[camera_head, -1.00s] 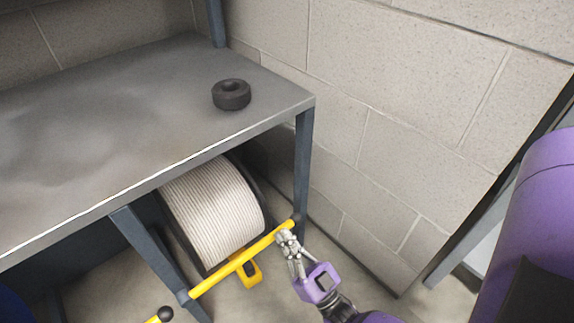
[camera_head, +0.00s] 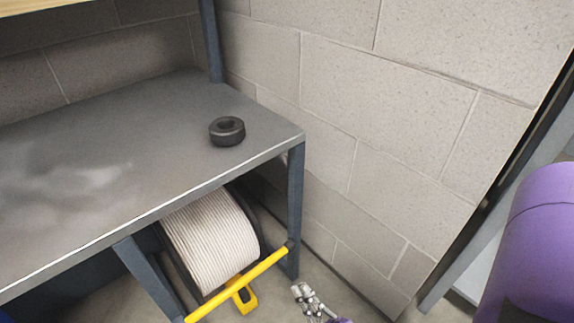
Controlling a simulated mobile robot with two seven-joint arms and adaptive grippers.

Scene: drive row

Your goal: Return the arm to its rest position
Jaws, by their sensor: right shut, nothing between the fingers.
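My right gripper (camera_head: 312,299) shows at the bottom edge of the head view, right of the yellow bar (camera_head: 240,284). Its fingers are shut with nothing between them. A gap of floor shows between the fingers and the bar. Only the gripper's front part and a bit of purple are in the picture; the rest of the forearm is below the edge. A large purple part of my own arm (camera_head: 533,240) fills the right side. My left gripper does not show.
A grey metal bench (camera_head: 130,150) stands at the left with a black ring (camera_head: 227,131) on it. Below it is a spool of pale cable (camera_head: 212,240) behind the yellow bar. A block wall (camera_head: 390,120) is behind. Bare floor (camera_head: 345,299) lies around the gripper.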

